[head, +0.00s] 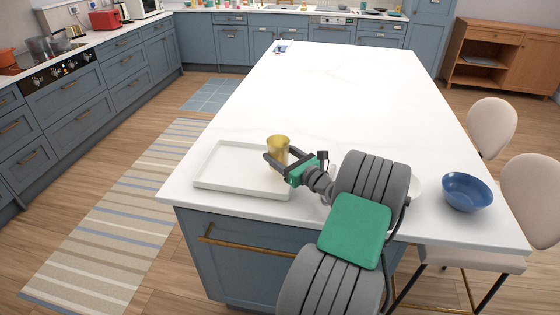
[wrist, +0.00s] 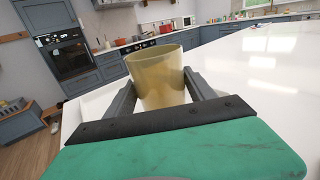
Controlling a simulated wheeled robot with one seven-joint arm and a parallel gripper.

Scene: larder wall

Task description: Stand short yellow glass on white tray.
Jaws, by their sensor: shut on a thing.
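The short yellow glass (head: 278,148) is upright between the fingers of my gripper (head: 277,162), which is shut on it. In the wrist view the glass (wrist: 157,80) stands between the two dark fingers (wrist: 161,92), its open rim up. The white tray (head: 222,183) lies on the near left corner of the island. In the head view the glass is over the tray's right part, near its right edge. The glass's base is hidden by my gripper, so I cannot tell whether it touches the tray. The tray looks empty otherwise.
A blue bowl (head: 467,190) stands on the island's near right. Two pale chairs (head: 492,126) stand along the right side.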

